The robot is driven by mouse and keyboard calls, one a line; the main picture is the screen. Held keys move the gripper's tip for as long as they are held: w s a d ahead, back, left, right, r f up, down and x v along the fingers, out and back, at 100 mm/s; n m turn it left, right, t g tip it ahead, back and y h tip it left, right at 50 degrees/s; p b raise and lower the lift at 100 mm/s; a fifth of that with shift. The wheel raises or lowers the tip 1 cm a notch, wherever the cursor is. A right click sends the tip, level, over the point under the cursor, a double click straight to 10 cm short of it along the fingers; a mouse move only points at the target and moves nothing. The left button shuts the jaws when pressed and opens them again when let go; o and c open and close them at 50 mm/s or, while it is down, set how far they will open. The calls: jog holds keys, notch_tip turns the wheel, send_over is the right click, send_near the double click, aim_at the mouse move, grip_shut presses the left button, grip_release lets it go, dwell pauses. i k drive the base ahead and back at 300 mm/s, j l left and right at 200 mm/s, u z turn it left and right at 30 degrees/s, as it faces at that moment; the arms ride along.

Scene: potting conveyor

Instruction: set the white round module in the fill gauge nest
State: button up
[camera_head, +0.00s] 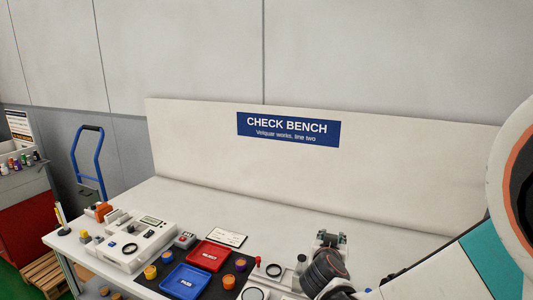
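I cannot make out a white round module in this view; it may be hidden or out of frame. A white instrument (112,250) with a small display stands on the left of the bench. A dark round ring (130,248) on its top may be the fill gauge nest, but its label is too small to read. My arm comes in from the right and ends in a dark ribbed part over the bench at the lower middle. My gripper's fingertips cannot be made out, nor whether they hold anything.
A red tray (209,242) and a blue tray (163,285) lie right of the instrument. Several orange and purple round pieces stand around them. A white card (228,232) lies behind the trays. The back of the bench is clear.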

aim_at(274, 271)
jog(key=k+j, duration=0.1)
jog(key=k, duration=0.25)
jog(key=k+z, duration=0.4)
jog(key=k+l+z, duration=0.1)
jog(key=k+z, duration=0.35)
jog(key=z, duration=0.95)
